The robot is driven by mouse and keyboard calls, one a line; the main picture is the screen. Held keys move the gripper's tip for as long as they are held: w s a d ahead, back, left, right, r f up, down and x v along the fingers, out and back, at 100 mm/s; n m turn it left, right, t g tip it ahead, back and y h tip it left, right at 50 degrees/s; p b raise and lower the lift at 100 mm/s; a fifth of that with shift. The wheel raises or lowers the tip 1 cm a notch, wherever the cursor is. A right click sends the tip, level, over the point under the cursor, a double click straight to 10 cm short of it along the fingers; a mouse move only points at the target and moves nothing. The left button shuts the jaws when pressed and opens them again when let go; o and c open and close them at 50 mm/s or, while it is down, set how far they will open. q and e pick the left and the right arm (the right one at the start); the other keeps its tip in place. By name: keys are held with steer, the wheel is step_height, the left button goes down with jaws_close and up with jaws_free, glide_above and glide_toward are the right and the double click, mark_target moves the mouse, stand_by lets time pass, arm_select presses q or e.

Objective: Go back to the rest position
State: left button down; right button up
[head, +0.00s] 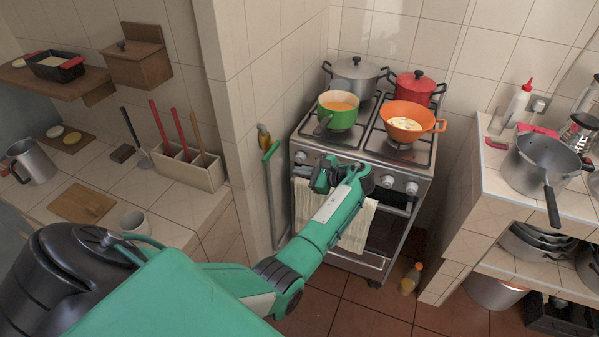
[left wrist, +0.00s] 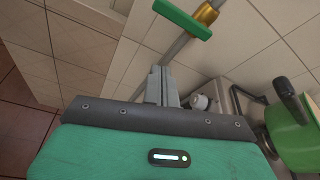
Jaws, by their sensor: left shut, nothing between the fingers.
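My left arm reaches in from the lower left in the head view. Its gripper (head: 322,177) is in front of the stove's (head: 362,150) upper front edge, close to the knobs. In the left wrist view the fingers (left wrist: 161,86) are together with nothing between them. A green pot (head: 338,112) with orange contents stands on the front left burner, and part of it shows in the left wrist view (left wrist: 292,125). My right gripper does not show in either view.
An orange pan (head: 407,122), a grey lidded pot (head: 355,77) and a red lidded pot (head: 416,87) are on the stove. A towel (head: 352,222) hangs on the oven front. A bottle (head: 411,279) stands on the floor.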

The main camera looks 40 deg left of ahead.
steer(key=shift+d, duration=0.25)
arm_select(q)
steer(key=s+d+f+t+h, duration=0.1)
steer(key=s+d+f+h, duration=0.3)
steer(key=f, duration=0.8)
steer(key=s+d+f+t+h, duration=0.1)
steer(key=s+f, duration=0.6)
steer(key=f, duration=0.5)
steer(key=s+d+f+t+h, duration=0.25)
steer(key=s+f, duration=0.25)
steer(key=f, duration=0.8)
steer(key=s+d+f+n+g+h, duration=0.1)
steer(key=s+d+f+n+h, duration=0.15)
steer(key=s+f, duration=0.6)
steer(key=s+d+f+n+g+h, duration=0.15)
steer(key=s+d+f, duration=0.3)
steer(key=s, duration=0.75)
steer(key=s+d+f+n+h, duration=0.1)
steer(key=s+f+n, duration=0.1)
steer(key=s, duration=0.7)
steer(key=s+d+f+n+h, duration=0.1)
steer(key=s+n, duration=0.3)
steer(key=s, duration=0.6)
steer(key=shift+s+f+t+h, duration=0.2)
steer(key=shift+f+t+h, duration=0.2)
steer(key=shift+f, duration=0.35)
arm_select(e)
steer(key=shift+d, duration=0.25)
